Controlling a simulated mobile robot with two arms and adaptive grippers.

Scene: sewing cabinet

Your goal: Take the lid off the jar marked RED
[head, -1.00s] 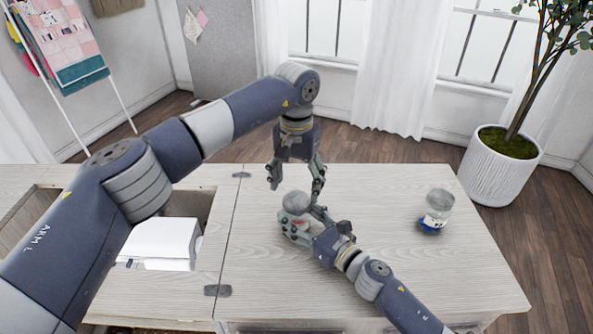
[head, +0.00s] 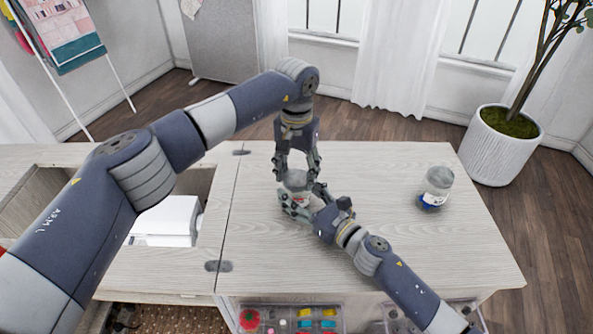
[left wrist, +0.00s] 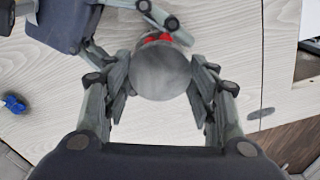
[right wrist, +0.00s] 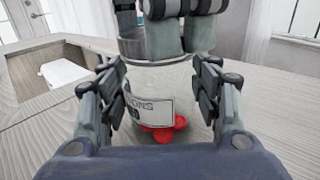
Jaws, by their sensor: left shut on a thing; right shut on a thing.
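A clear glass jar (right wrist: 180,82) with red buttons (right wrist: 165,130) in it stands upright on the cabinet top, its label (right wrist: 142,112) only partly readable. My right gripper (head: 303,208) is shut around the jar's body from the side. A round grey lid (left wrist: 160,72) covers the jar's top. My left gripper (head: 297,172) points straight down from above and is shut on the lid, with its fingers on opposite sides of it. The lid appears to sit on the jar. In the head view the fingers hide much of both.
A second jar (head: 437,185) with blue contents stands apart at the right of the cabinet top (head: 380,240). A white machine (head: 165,220) sits in the opening at left. Trays of sewing supplies (head: 310,320) show below the front edge. The right front top is clear.

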